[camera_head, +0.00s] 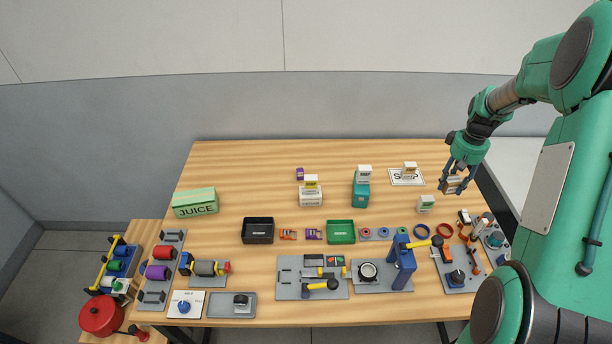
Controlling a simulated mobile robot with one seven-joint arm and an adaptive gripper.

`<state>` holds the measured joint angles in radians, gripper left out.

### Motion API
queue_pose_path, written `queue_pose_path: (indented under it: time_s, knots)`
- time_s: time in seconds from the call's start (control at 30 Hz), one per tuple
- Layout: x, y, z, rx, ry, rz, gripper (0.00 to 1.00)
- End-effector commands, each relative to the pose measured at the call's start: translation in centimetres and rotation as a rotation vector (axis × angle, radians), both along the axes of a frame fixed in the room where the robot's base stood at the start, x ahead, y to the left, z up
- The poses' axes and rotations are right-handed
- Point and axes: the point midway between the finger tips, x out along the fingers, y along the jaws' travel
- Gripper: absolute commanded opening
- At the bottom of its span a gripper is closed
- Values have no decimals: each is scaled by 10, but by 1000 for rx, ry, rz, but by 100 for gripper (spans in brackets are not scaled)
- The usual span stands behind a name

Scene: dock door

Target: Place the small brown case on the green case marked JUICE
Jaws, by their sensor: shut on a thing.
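The green case marked JUICE (195,203) sits at the left end of the wooden table, its label facing me and its pale green top bare. My gripper (454,184) is at the right side, above the table's right part, far from the JUICE case. It is shut on a small brown case (455,181), whose light label shows between the fingers. The fingers hide part of the small case, and its lettering is too small to read.
Stacked cases stand mid-table: a white one (311,197) and a teal one (361,191). A white mat (406,177) with a small case lies near the gripper. A black tray (258,231), a green tray (340,232) and tool boards fill the front. The table between the JUICE case and white stack is mostly clear.

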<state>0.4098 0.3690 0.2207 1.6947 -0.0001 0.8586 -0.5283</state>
Motion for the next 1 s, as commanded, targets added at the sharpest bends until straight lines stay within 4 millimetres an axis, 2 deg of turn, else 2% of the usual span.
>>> queue_pose_path:
  time_s: [0.17,0.5,0.73,1.0]
  knots:
    - [24,47,2,0,0,96,15]
    - [63,154,4,0,-1,305,15]
    - [79,230,4,0,-1,448,15]
    - [87,322,4,0,-1,614,15]
